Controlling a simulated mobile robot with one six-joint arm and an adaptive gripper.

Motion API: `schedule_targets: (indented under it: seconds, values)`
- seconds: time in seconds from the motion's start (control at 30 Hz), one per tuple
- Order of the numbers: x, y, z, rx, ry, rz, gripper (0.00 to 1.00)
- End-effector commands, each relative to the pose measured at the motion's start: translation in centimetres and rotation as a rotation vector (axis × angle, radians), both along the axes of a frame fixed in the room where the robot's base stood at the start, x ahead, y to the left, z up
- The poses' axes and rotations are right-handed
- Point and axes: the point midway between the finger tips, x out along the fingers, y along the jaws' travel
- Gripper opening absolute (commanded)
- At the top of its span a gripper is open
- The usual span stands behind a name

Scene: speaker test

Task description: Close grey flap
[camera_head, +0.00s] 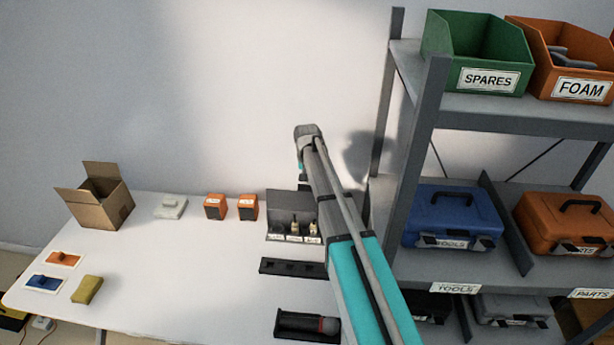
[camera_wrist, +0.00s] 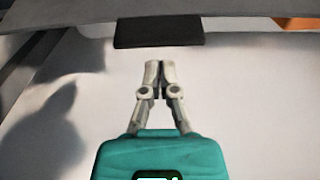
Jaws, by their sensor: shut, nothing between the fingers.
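A grey box (camera_head: 290,203) stands at the back right of the white table in the head view. Its grey upper panel, which looks like the flap, is up, and the open lower front shows several small labelled items. My arm covers its right side. In the wrist view a grey panel (camera_wrist: 80,15) crosses the top, with a dark block (camera_wrist: 158,31) at its lower edge; I cannot tell surely whether this is the flap. My gripper (camera_wrist: 158,66) is shut and empty, its tips just below the dark block, apparently apart from it. The fingertips are hidden in the head view.
Two orange boxes (camera_head: 215,206) and a pale device (camera_head: 171,207) stand left of the grey box. A black rack (camera_head: 293,268) and a tray with a dark tool (camera_head: 300,322) lie in front. A metal shelf (camera_head: 412,150) rises close on the right. The table's middle is clear.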

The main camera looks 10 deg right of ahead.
Motion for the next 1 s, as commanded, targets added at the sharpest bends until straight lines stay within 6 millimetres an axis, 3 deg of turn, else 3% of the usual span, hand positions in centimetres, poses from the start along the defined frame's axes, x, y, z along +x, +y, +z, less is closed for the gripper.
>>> schedule_targets:
  seconds: [0.1,0.3,1.0]
  values:
    - [-1.2,0.3,0.4,0.000,0.000,0.000,0.00]
    - [-1.8,0.6,0.5,0.000,0.000,0.000,0.00]
    - [-1.1,1.8,0.5,-0.008,-0.023,0.013,0.00]
